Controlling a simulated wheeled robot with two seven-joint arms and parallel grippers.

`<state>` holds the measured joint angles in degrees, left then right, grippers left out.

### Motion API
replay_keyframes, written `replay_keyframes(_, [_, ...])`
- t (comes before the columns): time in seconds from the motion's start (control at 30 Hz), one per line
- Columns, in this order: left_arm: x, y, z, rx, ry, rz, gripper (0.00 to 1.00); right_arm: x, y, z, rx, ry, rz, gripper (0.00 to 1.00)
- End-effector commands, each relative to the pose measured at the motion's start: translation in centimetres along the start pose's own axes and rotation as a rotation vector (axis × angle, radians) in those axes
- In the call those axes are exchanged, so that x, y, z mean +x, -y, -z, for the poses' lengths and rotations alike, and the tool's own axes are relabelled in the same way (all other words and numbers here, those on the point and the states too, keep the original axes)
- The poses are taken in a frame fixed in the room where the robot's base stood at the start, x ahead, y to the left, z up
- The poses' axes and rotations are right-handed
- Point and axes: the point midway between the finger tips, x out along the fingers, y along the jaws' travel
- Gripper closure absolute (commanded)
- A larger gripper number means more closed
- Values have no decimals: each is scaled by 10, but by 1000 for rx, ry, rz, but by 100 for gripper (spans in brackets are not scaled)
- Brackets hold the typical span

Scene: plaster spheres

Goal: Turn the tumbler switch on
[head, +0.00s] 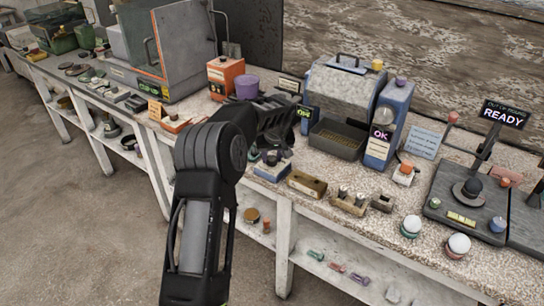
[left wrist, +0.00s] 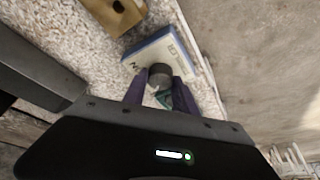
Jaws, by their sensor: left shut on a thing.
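A low blue-and-white box (head: 271,171) with a dark round knob on top sits near the front edge of the bench, below the grey-blue machine. I take it for the tumbler switch. My left gripper (head: 272,153) reaches down over it from the left. In the left wrist view, the box (left wrist: 152,47) shows partly hidden lettering, and the dark knob (left wrist: 160,72) stands between the fingers of my left gripper (left wrist: 160,92). The gripper is shut on the knob. Which way the switch is set I cannot tell. My right gripper is not in view.
The grey-blue machine (head: 340,92) with a tray (head: 336,141) stands behind, beside a blue unit with an "OK" display (head: 381,134). A brown block (head: 307,184) lies right of the box. White spheres (head: 458,244) and a "READY" sign (head: 505,114) are farther right.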

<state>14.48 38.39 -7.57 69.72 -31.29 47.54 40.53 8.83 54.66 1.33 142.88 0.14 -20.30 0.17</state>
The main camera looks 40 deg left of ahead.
Motion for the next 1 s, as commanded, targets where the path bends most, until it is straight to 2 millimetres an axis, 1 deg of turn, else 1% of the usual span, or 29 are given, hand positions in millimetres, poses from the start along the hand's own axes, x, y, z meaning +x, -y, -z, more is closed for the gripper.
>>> replay_keyframes(0.03, [0,0,0,0,0,0,86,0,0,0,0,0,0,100])
replay_keyframes(0.2, [0,0,0,0,0,0,100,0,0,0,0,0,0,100])
replay_keyframes(0.47, [0,0,0,3,0,-2,100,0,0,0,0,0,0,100])
replay_keyframes(0.67, [0,0,0,36,-1,-16,100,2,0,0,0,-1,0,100])
replay_keyframes(0.87, [0,2,1,118,-2,-50,100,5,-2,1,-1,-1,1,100])
replay_keyframes(1.0, [1,2,0,207,-2,-88,100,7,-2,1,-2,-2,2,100])
